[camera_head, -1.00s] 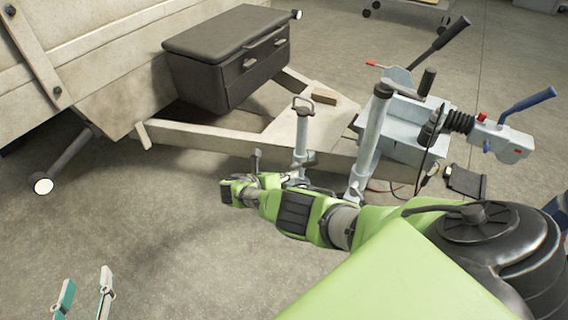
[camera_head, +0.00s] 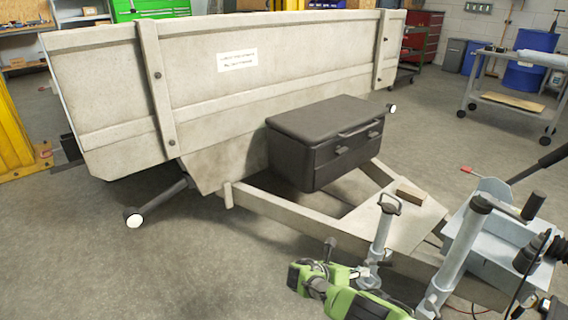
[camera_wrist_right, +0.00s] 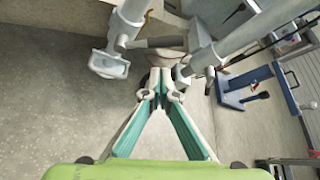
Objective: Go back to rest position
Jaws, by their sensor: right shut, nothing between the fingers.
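My right gripper (camera_wrist_right: 161,95) shows in the right wrist view with its teal-lined fingers drawn together at the tips, shut and empty. It is close to the grey metal posts of the trailer's front end; I cannot tell whether it touches them. In the head view my green right arm (camera_head: 352,304) is low at the bottom, beside the short jack post (camera_head: 379,238) with a loop handle. Its fingers are not clear there. My left gripper is not in view.
The trailer (camera_head: 250,85) stands across the middle, with a black toolbox (camera_head: 325,140) on its drawbar (camera_head: 290,215). A taller post (camera_head: 458,250) and the grey coupling unit (camera_head: 500,228) are at the lower right. A cart (camera_head: 510,98) stands behind. Floor at lower left is clear.

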